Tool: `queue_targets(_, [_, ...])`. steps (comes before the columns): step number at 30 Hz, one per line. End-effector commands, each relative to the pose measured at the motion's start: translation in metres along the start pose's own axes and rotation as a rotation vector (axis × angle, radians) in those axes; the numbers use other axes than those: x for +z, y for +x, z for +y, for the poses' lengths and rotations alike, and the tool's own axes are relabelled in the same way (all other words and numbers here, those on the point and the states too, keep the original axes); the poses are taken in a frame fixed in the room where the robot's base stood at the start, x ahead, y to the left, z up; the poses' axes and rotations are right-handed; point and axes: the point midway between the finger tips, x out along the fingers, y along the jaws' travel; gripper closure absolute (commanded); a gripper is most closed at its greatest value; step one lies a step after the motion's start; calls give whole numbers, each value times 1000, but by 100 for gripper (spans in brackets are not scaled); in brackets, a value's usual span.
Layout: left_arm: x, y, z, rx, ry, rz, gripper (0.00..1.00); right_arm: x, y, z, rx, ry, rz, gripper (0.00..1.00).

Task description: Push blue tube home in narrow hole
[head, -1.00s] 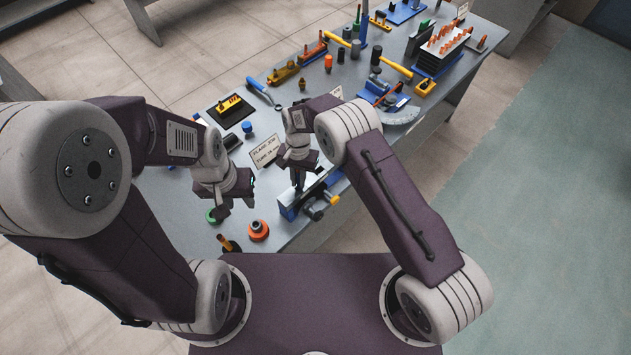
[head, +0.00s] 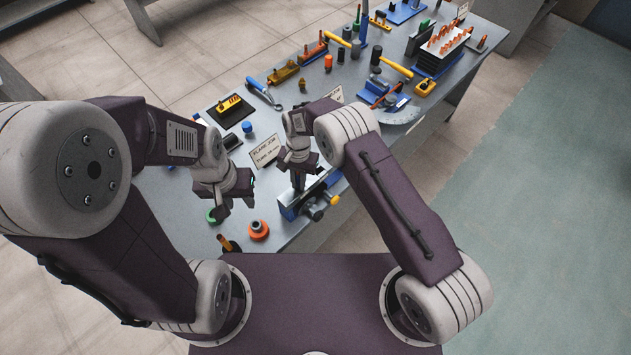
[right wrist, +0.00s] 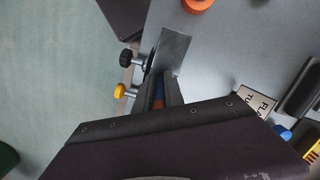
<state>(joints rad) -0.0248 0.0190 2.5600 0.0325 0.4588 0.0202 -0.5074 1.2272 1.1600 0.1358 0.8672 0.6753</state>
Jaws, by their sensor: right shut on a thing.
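My right gripper (head: 298,184) is over the blue-sided clamp block (head: 290,212) near the table's front edge. In the right wrist view its jaws (right wrist: 162,92) are shut on a narrow thing, of which a blue part (right wrist: 160,103) and an orange-brown part show. I take it for the blue tube. Its lower end and the narrow hole are hidden by the jaws, so I cannot tell how deep it sits. The block's grey top (right wrist: 174,48) shows just beyond the fingers. My left gripper (head: 235,204) hangs empty over the table to the left, its fingers apart.
The block has a black knob (right wrist: 126,58) and a yellow knob (right wrist: 119,91). An orange ring piece (head: 258,230) and a green one stand left of it. A printed card (head: 265,152) lies behind. Several tools and stands fill the far table.

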Motion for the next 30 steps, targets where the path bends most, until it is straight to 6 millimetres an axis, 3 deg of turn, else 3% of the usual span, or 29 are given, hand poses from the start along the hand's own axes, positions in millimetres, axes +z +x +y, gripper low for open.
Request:
queue_targets(13, [0,0,0,0,0,0,64,-1,6,0,0,0,0,100])
queue_targets(14, [0,0,0,0,0,0,64,-1,6,0,0,0,0,81])
queue_targets(16, [0,0,0,0,0,0,64,-1,5,0,0,0,0,62])
queue_targets(23, [0,0,0,0,0,0,64,-1,5,0,0,0,0,61])
queue_targets(26, [0,0,0,0,0,0,64,-1,6,0,0,0,0,43])
queue_targets(30, [0,0,0,0,0,0,64,-1,6,0,0,0,0,43])
